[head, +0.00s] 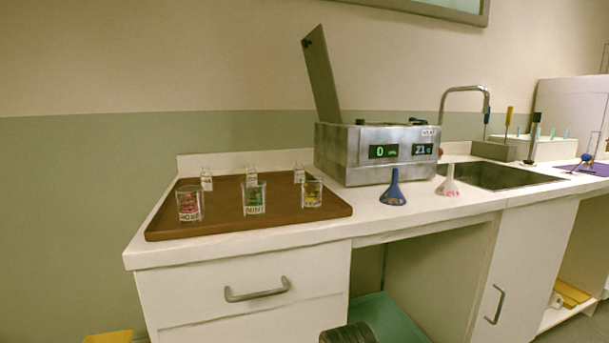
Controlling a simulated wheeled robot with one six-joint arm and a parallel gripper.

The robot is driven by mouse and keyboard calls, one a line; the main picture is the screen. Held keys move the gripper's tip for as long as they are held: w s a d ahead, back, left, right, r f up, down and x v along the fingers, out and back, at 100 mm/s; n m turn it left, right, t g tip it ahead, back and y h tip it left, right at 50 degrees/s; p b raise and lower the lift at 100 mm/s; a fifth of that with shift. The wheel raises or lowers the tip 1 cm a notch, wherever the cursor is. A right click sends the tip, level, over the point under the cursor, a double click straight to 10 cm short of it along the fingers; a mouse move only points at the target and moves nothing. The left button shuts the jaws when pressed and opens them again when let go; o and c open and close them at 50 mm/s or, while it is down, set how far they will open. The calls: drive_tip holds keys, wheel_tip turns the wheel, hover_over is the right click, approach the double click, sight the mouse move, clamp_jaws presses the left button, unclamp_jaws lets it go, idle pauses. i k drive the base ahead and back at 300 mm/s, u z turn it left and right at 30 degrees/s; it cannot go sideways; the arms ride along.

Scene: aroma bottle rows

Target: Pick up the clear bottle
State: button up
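Three small clear bottles stand upright in a row at the back of a brown tray (225,226): a left one (207,179), a middle one (251,175) and a right one (299,173). Each seems to bear a pale label too small to read. The middle bottle is partly hidden by the glass in front of it. My gripper is not in view.
The tray lies on a white counter (250,251). A drawer handle (257,291) juts out below the tray.

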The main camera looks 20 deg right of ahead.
sight(299, 170)
drive_tip(key=k, duration=0.5)
drive_tip(key=z, duration=0.9)
drive_tip(key=i, duration=0.55)
drive_tip(key=u, duration=0.85)
drive_tip(key=i, duration=0.5)
drive_tip(key=u, duration=0.05)
